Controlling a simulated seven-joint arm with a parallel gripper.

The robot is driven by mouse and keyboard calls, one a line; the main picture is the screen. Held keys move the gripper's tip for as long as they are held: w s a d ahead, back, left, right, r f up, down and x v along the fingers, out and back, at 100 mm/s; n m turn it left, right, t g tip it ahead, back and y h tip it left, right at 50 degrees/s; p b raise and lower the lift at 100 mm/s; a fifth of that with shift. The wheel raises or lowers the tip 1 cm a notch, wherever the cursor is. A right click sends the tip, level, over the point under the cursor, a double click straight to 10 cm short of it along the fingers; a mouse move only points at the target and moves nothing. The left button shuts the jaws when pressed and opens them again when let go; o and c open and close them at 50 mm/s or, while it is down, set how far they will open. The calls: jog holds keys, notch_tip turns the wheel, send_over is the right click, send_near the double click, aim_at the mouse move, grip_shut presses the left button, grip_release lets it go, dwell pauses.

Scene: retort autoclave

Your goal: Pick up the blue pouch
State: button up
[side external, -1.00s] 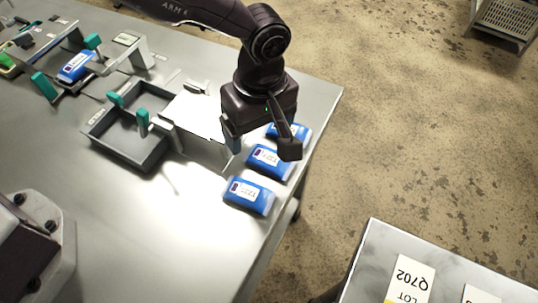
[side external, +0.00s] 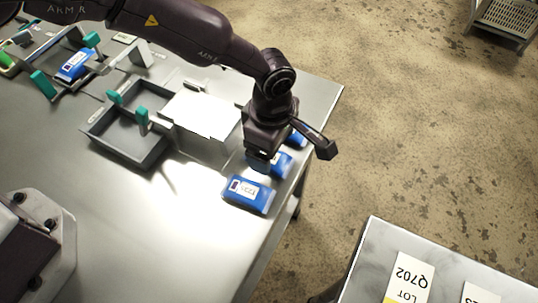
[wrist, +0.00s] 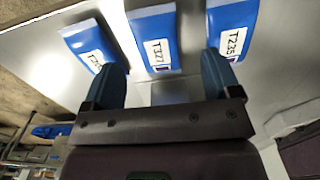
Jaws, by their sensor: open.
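Several blue pouches with white labels are in view, and the task line does not single one out. Three lie in a row near the table's right edge: a front one (side external: 249,194), a middle one (side external: 283,164) and a back one (side external: 298,139). My gripper (side external: 262,164) is above the row, partly hiding the middle and back pouches. In the wrist view my open, empty gripper (wrist: 163,78) has the T327 pouch (wrist: 154,40) showing between its fingers. The T235 pouch (wrist: 232,28) is beyond the right finger, and another pouch (wrist: 88,45) beyond the left.
Another blue pouch (side external: 76,66) sits in a fixture at the far left. A grey divided tray (side external: 125,150) with teal handles and a pale raised block (side external: 205,115) stand left of the row. Table space in front is clear. A separate labelled table (side external: 450,270) is lower right.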

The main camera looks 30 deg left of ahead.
notch_tip(320, 180, down, 5)
jog(key=shift+w+r, duration=0.15)
jog(key=shift+r, duration=0.05)
jog(key=shift+c, duration=0.2)
jog(key=c, duration=1)
jog(key=shift+r, duration=0.15)
